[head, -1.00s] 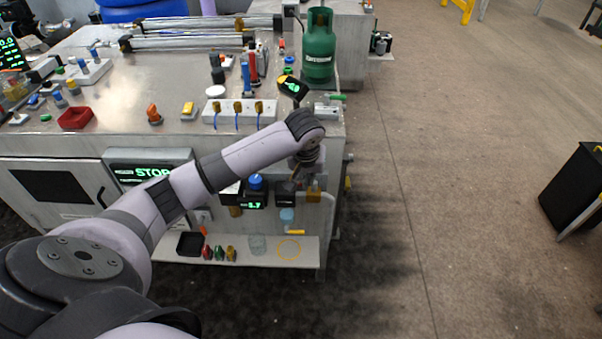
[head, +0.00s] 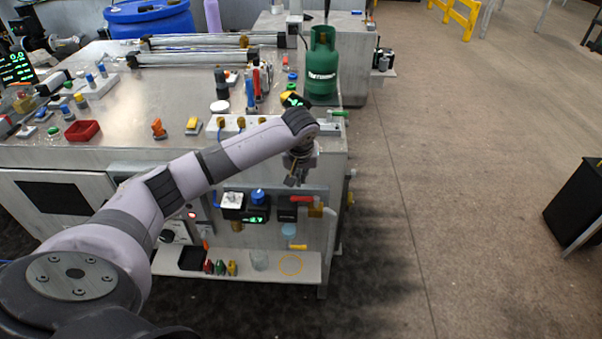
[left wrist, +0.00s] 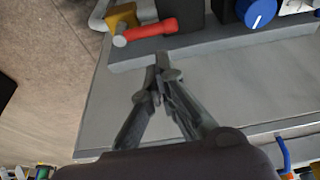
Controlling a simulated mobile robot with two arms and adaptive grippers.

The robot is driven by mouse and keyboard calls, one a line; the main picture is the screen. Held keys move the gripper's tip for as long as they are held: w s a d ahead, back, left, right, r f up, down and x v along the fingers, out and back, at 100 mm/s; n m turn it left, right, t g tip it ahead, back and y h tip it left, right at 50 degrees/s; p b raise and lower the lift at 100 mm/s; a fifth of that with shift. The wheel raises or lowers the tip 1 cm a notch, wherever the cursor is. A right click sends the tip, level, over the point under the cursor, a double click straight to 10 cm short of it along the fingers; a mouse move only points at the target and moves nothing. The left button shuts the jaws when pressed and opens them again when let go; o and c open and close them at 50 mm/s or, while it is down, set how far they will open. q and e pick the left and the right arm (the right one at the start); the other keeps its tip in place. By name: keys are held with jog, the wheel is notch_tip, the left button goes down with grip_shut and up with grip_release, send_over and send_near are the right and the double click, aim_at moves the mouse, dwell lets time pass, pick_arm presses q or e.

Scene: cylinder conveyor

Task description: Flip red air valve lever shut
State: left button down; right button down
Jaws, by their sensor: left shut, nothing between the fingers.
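The red lever (head: 302,198) shows on the front of the metal bench, lying roughly level and joined to a brass valve body (head: 316,211) at its right end. In the left wrist view, the red lever (left wrist: 152,31) lies at the top, with the brass body (left wrist: 122,19) at its left end. My left gripper (head: 291,183) is shut and empty, just above the lever in the head view. In the left wrist view its closed fingertips (left wrist: 162,62) point toward the lever, with a visible gap between them. My right gripper is not in view.
A blue knob (head: 258,196) and a small green display (head: 255,219) sit left of the lever. A low shelf (head: 210,274) with small parts runs below. The floor to the right is clear near the bench.

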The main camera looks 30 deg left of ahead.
aim_at(301, 192)
pick_arm(q)
jog(key=x, duration=0.6)
jog(key=shift+f, duration=0.1)
jog(key=shift+p, duration=0.45)
jog(key=shift+s+n+p, duration=0.15)
jog(key=shift+n+p, duration=0.15)
jog(key=shift+p, duration=0.05)
